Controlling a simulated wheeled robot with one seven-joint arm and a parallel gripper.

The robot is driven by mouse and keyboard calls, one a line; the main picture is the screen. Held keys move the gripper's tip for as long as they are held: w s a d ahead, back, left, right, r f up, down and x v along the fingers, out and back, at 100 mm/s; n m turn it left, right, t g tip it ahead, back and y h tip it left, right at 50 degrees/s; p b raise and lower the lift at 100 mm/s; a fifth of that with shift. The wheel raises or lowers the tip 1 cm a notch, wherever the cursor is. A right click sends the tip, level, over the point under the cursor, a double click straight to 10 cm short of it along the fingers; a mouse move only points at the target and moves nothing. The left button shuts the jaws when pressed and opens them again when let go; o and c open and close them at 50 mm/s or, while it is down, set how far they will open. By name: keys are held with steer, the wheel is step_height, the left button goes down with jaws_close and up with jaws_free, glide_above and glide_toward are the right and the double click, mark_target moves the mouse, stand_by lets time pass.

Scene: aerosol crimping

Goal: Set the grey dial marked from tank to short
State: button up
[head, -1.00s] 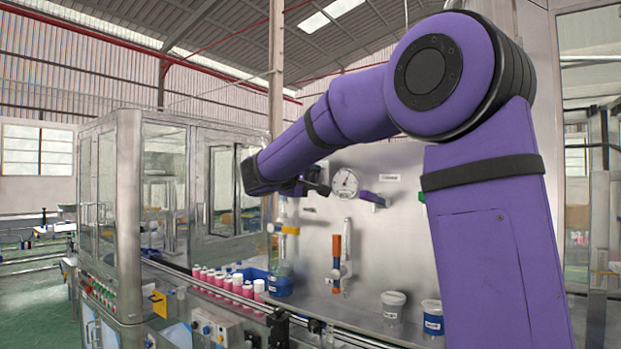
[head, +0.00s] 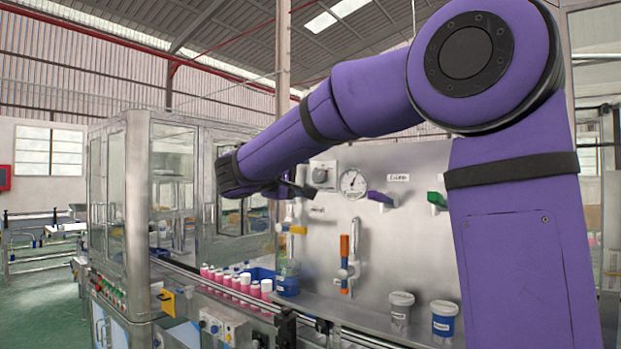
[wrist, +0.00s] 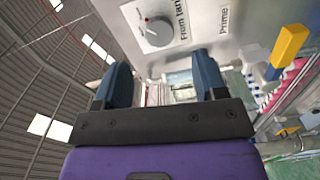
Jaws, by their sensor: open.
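The grey dial (wrist: 157,32) is a round knob with a small red mark, on a pale plate on the panel. It sits at the top of the wrist view, beside the label "From tank" (wrist: 181,20). In the head view the dial (head: 321,174) shows just left of the round gauge, partly behind my arm. My gripper (wrist: 164,76) is open with nothing between its two dark blue fingers. The dial lies beyond the fingertips, apart from them. In the head view my gripper (head: 300,186) is mostly hidden by my arm.
A white gauge (head: 353,184), a purple-handled valve (head: 381,198) and a green-handled valve (head: 437,200) are on the panel. An orange-topped vertical fitting (head: 344,262) is below. Pink bottles (head: 240,284) line the conveyor. Two tubs (head: 400,308) stand on the ledge. A "Prime" label (wrist: 224,18) is near the dial.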

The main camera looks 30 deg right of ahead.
steer(key=shift+v, duration=1.45)
steer(key=s+d+f+g+y, duration=0.1)
steer(key=s+f+y, duration=0.35)
steer(key=s, duration=0.35)
steer(key=s+d+f+g+y, duration=0.1)
steer(key=s+f+y, duration=0.2)
steer(key=s+f, duration=0.4)
steer(key=s+a+f+m+y, duration=0.1)
steer(key=s+a+f+y, duration=0.1)
steer(key=s, duration=0.3)
steer(key=s+a+f+y, duration=0.3)
steer(key=s+f+y, duration=0.1)
steer(key=s, duration=0.1)
steer(key=s+a+f+m+t+y, duration=0.1)
steer(key=s+a+f+y, duration=0.1)
steer(key=s+f+y, duration=0.1)
steer(key=s+f, duration=0.1)
steer(key=s, duration=0.1)
steer(key=shift+s+a+m, duration=0.25)
steer(key=shift+a+m, duration=0.05)
steer(key=shift+a, duration=0.1)
